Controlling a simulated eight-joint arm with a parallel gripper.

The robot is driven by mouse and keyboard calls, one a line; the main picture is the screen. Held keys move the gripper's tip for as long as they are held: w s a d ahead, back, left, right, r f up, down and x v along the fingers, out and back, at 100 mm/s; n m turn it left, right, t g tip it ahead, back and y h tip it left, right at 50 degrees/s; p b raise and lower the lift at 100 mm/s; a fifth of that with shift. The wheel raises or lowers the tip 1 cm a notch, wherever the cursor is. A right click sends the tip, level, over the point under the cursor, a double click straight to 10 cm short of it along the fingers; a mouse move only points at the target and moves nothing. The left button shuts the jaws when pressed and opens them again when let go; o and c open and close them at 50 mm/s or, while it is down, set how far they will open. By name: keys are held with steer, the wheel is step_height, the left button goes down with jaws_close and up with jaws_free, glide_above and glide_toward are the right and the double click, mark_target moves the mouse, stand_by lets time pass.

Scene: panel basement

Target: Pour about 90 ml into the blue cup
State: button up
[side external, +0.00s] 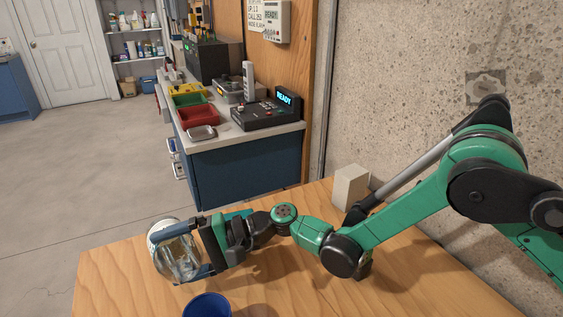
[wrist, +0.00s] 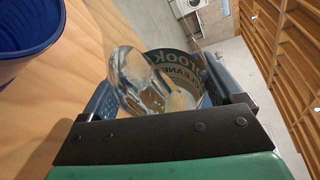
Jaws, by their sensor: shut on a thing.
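The blue cup (side external: 207,306) stands on the wooden table, cut off by the bottom edge of the side view. In the wrist view its side (wrist: 22,50) shows at the upper left. My gripper (side external: 180,250) is shut on a clear glass vessel (side external: 182,262), left of and behind the cup. In the wrist view the glass (wrist: 140,80) sits between my fingers (wrist: 160,90) and appears tilted, with clear liquid seeming to show inside. A green-and-white label reading "CLEANER" (wrist: 180,62) shows at the glass; I cannot tell whether it belongs to it. No stream is visible.
A pale block (side external: 350,187) stands at the back of the table (side external: 270,262), near the concrete wall. A blue cabinet (side external: 245,165) with bins and devices stands beyond the table. The table's left edge is close to the glass.

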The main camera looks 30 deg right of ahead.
steer(key=shift+s+r+n, duration=0.25)
steer(key=shift+r+n, duration=0.25)
steer(key=shift+s+r, duration=0.1)
steer(key=shift+r, duration=0.05)
steer(key=shift+r+n+t+y, duration=0.4)
steer(key=shift+n, duration=0.3)
stand_by(0.4)
steer(key=shift+r, duration=0.2)
stand_by(0.4)
steer(key=shift+w+n, duration=0.3)
steer(key=shift+w, duration=0.1)
steer(key=shift+f+n+y, duration=0.15)
steer(key=shift+n+y, duration=0.25)
steer(key=shift+n, duration=0.1)
stand_by(2.0)
